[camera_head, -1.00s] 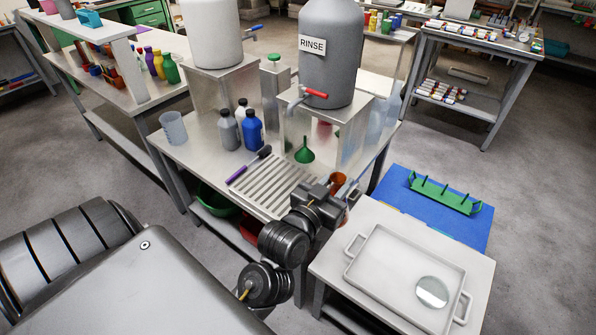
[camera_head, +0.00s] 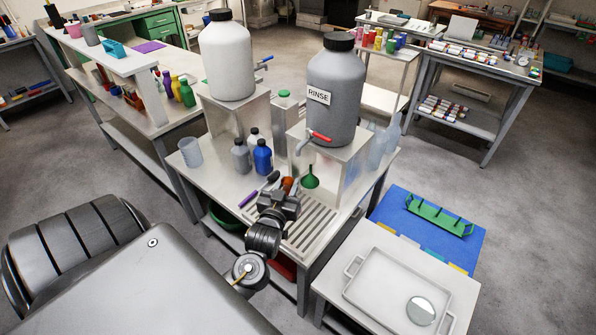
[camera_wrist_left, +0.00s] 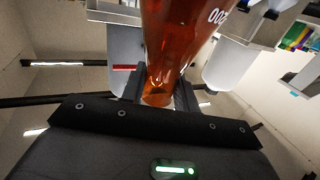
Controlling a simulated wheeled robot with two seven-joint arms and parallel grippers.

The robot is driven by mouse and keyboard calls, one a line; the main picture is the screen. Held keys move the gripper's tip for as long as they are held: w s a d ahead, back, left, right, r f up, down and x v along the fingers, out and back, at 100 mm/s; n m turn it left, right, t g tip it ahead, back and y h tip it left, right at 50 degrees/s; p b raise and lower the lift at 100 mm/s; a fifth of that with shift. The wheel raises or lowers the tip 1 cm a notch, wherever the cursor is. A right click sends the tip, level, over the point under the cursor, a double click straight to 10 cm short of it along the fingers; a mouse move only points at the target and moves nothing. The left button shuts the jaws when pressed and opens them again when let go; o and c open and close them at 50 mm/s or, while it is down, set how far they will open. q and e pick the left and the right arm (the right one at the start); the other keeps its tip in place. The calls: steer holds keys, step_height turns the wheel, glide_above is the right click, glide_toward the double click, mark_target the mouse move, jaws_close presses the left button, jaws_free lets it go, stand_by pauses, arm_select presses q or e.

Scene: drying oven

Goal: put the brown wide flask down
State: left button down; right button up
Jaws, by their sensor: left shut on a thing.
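The brown wide flask (camera_head: 287,184) shows only as a small orange-brown patch in the head view, just beyond my left gripper (camera_head: 283,192). The gripper hides most of it. In the left wrist view the flask (camera_wrist_left: 175,45) is large, see-through amber, with white "200" print. There my left gripper (camera_wrist_left: 158,95) is shut on its narrower end, one dark finger on each side. In the head view the gripper is over the steel bench (camera_head: 218,178), at the upper left part of the ribbed drain rack (camera_head: 312,222). I cannot tell whether the flask touches the bench.
A purple-handled brush (camera_head: 248,198) lies left of the gripper. A green funnel (camera_head: 310,177) is to its right, below the red tap (camera_head: 318,137) of the grey RINSE container (camera_head: 337,85). Blue (camera_head: 263,157) and grey bottles stand behind. A white tray (camera_head: 372,290) is at right.

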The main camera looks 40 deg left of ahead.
arm_select(q)
steer(key=w+a+f+b, duration=0.5)
steer(key=w+f+b, duration=0.3)
steer(key=w+b, duration=0.2)
steer(key=shift+w+f+b, duration=0.25)
steer(key=shift+w+b, duration=0.05)
steer(key=shift+b, duration=0.85)
steer(key=f+b, duration=0.4)
steer(key=b, duration=0.1)
steer(key=shift+w+a+f, duration=0.25)
steer(key=shift+w+a, duration=0.05)
steer(key=c, duration=1.1)
jaws_free()
steer(key=shift+o, duration=0.2)
